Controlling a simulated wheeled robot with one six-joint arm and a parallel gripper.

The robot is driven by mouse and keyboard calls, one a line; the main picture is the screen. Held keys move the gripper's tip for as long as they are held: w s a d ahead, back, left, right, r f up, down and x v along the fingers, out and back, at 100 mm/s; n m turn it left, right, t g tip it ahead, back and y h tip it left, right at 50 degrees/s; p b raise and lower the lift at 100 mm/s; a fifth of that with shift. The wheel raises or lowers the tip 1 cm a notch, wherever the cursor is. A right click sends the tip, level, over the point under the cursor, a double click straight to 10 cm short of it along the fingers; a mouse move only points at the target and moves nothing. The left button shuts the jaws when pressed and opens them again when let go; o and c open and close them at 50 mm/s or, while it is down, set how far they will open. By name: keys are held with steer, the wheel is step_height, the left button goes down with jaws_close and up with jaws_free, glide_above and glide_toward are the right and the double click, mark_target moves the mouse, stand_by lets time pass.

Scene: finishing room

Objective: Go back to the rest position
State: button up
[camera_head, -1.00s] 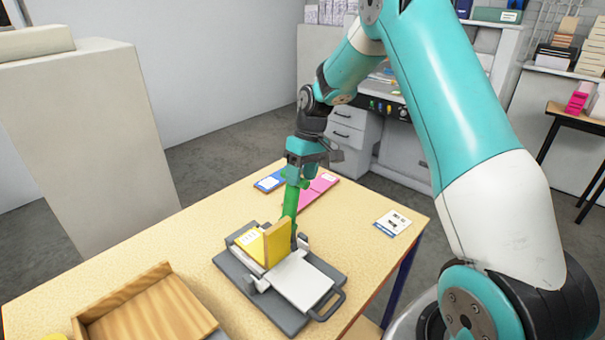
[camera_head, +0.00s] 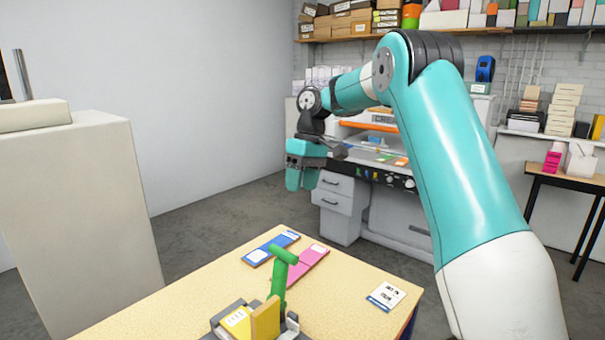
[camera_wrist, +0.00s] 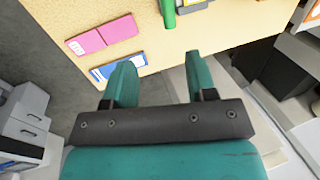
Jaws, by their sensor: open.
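My gripper (camera_head: 301,180) hangs empty in the air beyond the far edge of the table, its fingers pointing down. In the wrist view my gripper (camera_wrist: 160,80) shows two teal fingers held apart with nothing between them. The lower part of the device is cut off by the picture's edge.
A blue card (camera_head: 270,248) and a pink card (camera_head: 307,265) lie on the table (camera_head: 190,300), with a white label (camera_head: 386,296) at right. A beige cabinet (camera_head: 85,220) stands left. A grey machine with drawers (camera_head: 340,205) stands behind my gripper. Open floor lies between.

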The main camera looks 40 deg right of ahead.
steer(key=shift+d+r, duration=0.1)
steer(key=shift+r, duration=0.25)
stand_by(0.3)
steer(key=s+a+f+n+b, duration=0.1)
steer(key=s+a+b, duration=0.1)
steer(key=s+a, duration=0.6)
steer(key=s+a+n+b, duration=0.15)
steer(key=s+a, duration=0.25)
steer(key=a, duration=0.7)
steer(key=s+a+f+n+b, duration=0.1)
steer(key=s+a+f+b, duration=0.1)
steer(key=s, duration=0.7)
steer(key=s+a+f+y+b, duration=0.1)
steer(key=s+a+f, duration=0.3)
steer(key=s, duration=0.5)
steer(key=shift+s+a+f+n+t+b, duration=0.3)
steer(key=shift+s+f+n+b, duration=0.1)
steer(key=shift+f, duration=0.4)
